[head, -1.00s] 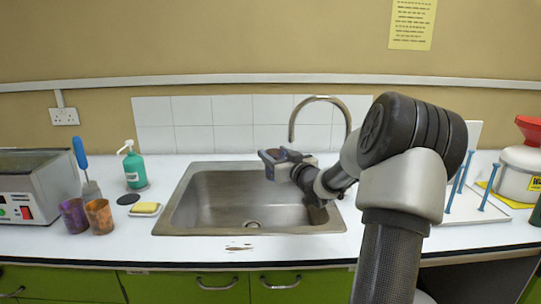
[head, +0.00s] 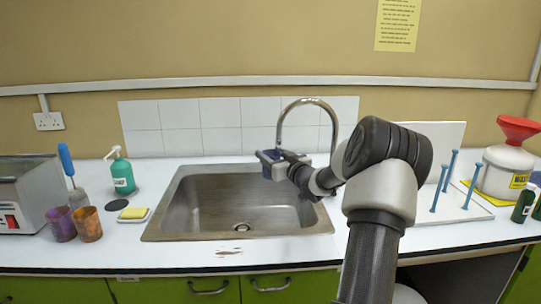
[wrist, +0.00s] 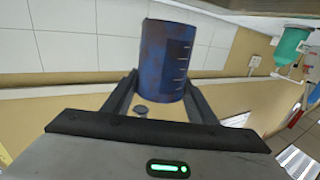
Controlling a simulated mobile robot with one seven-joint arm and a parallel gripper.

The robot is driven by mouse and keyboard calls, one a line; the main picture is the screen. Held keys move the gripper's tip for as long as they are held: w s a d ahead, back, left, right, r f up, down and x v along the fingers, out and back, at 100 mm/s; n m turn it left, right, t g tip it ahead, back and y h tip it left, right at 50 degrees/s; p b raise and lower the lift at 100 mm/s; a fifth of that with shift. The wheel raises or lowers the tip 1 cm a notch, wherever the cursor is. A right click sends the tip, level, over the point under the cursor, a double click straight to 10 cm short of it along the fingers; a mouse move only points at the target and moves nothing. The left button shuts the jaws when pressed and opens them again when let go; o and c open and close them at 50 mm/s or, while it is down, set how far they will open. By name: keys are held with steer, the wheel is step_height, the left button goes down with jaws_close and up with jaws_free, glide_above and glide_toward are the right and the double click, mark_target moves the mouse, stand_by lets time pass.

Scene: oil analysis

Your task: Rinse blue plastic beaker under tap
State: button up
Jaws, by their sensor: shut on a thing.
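The blue plastic beaker (wrist: 165,60), worn and dark with pale measuring marks, fills the upper middle of the wrist view. My gripper (wrist: 160,92) is shut on it, one finger on each side. In the head view my gripper (head: 272,160) holds the beaker (head: 270,154) above the back of the steel sink (head: 170,205), just below the spout end of the curved metal tap (head: 311,102). I cannot tell whether the beaker's mouth is right under the spout. No water stream is visible. The beaker's inside is hidden.
Left of the sink stand a green soap bottle (head: 122,177), a yellow sponge (head: 133,213) on a dish, two stained cups (head: 88,224) and a grey machine (head: 20,190). Right are a white board with blue pegs (head: 440,188) and a white container with red funnel (head: 506,170).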

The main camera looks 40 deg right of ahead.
stand_by(0.4)
steer(key=shift+s+d, duration=0.3)
steer(key=shift+s, duration=0.25)
steer(key=shift+w, duration=0.1)
steer(key=shift+w+a, duration=0.3)
steer(key=shift+w, duration=0.15)
steer(key=shift+a, duration=0.1)
steer(key=s+a+b, duration=0.2)
steer(key=s+a, duration=0.2)
steer(key=a, duration=0.2)
steer(key=shift+a+b, duration=0.3)
steer(key=shift+a, duration=0.1)
stand_by(0.3)
steer(key=shift+w, duration=0.1)
stand_by(1.0)
